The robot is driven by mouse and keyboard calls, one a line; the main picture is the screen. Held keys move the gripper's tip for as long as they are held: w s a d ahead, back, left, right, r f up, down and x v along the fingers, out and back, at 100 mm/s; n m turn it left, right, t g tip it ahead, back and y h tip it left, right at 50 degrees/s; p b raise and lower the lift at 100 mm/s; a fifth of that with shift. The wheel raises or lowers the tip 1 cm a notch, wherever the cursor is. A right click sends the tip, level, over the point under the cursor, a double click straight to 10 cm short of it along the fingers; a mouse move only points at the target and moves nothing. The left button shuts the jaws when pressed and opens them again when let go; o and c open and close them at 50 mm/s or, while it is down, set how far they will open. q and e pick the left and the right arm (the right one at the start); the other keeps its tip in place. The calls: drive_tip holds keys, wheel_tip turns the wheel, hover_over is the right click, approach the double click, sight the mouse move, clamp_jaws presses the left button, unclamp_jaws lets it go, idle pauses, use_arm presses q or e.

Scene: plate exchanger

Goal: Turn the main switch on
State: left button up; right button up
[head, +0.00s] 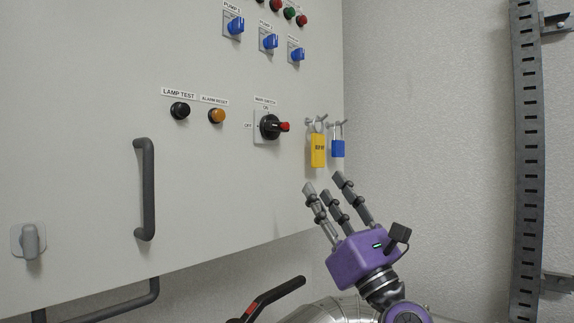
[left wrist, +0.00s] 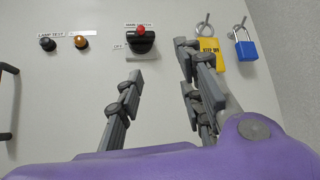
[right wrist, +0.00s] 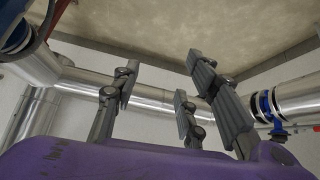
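The main switch (head: 270,126) is a black rotary knob with a red tip on the grey cabinet front. "ON" is marked above it and "OFF" to its left. The red tip shows at its right in the head view and at the top in the left wrist view (left wrist: 141,42); I cannot tell which mark it points to. My left gripper (head: 330,186) is open and empty, fingers pointing up, below and right of the switch and apart from it. It also shows in the left wrist view (left wrist: 158,72). My right gripper (right wrist: 160,75) is open and empty, facing pipes.
A yellow tag (head: 318,150) and a blue padlock (head: 338,148) hang right of the switch, close above my left fingers. The lamp test button (head: 180,111) and alarm reset button (head: 217,116) are left of it. A dark handle (head: 147,190) stands out at lower left.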

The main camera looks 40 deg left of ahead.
sight(282, 125)
use_arm(q)
drive_tip(key=s+a+r+n+g+h+b, duration=0.1)
drive_tip(key=s+a+r+n+h+b, duration=0.1)
drive_tip(key=r+n+h, duration=0.45)
drive_tip(key=s+a+r+n+h+b, duration=0.1)
drive_tip(key=s+r+n+h, duration=0.15)
drive_tip(key=r+n, duration=0.6)
drive_tip(key=shift+n, duration=0.5)
drive_tip(key=w+a, duration=0.1)
drive_tip(key=w+a+f, duration=0.1)
drive_tip(key=a, duration=0.1)
drive_tip(key=w+a, duration=0.1)
drive_tip(key=a, duration=0.1)
drive_tip(key=shift+w+a+f+p, duration=0.1)
drive_tip(key=shift+a+f+p, duration=0.15)
drive_tip(key=shift+p, duration=0.15)
drive_tip(key=shift+w+a, duration=0.15)
drive_tip(key=shift+a, duration=0.1)
drive_tip(key=shift+d, duration=0.1)
clamp_jaws()
use_arm(e)
drive_tip(key=shift+s+d+f, duration=0.15)
drive_tip(key=shift+d+f, duration=0.05)
drive_tip(key=shift+f, duration=0.9)
